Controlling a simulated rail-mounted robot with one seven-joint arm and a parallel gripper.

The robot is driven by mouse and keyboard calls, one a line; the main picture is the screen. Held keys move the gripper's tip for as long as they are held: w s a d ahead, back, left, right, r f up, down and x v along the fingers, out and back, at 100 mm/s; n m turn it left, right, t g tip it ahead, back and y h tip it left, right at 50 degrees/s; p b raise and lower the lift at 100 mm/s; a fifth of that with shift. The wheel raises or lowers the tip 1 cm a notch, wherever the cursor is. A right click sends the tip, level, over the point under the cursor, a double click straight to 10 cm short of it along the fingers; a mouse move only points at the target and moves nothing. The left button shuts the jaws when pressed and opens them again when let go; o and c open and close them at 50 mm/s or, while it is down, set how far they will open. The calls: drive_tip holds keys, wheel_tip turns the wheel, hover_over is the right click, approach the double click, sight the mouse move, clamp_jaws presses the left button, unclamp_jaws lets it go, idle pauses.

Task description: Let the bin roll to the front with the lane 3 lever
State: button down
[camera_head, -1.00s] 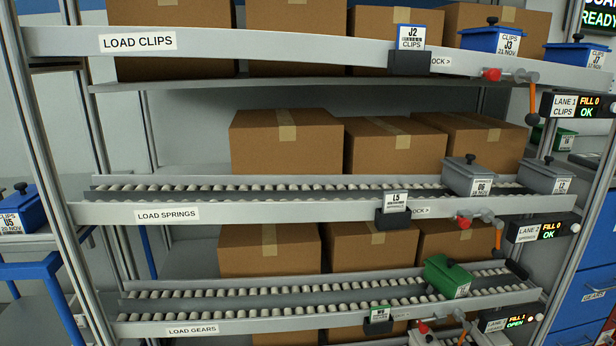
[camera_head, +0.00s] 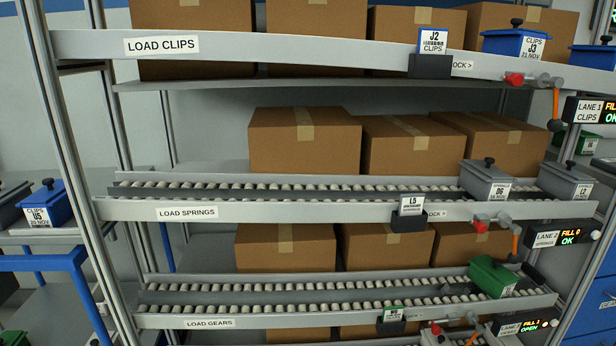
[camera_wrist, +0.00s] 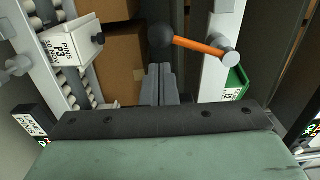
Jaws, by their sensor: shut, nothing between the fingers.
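The green bin (camera_head: 492,278) is on the rollers of the LOAD GEARS lane (camera_head: 300,309), near its right end with some roller track right of it. The lane 3 sign (camera_head: 527,326) reads FILL 1, OPEN. The lane's orange lever (camera_head: 474,338) is partly cut off at the lower edge. In the wrist view, an orange lever (camera_wrist: 198,46) with a black knob lies just beyond my gripper (camera_wrist: 163,70). My gripper is shut and empty, its fingertips close to the knob; I cannot tell if they touch. A green bin (camera_wrist: 236,84) shows right of them.
The LOAD SPRINGS lane (camera_head: 300,209) above holds grey bins (camera_head: 486,180) at its right. The LOAD CLIPS lane (camera_head: 280,47) is at the top with blue bins (camera_head: 515,42). A white PINS bin (camera_wrist: 72,46) stands on rollers left of my gripper. Cardboard boxes (camera_head: 305,140) fill the back.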

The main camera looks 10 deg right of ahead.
drive_tip(key=shift+s+d+p, duration=0.2)
drive_tip(key=shift+s+p, duration=0.3)
drive_tip(key=shift+s, duration=2.15)
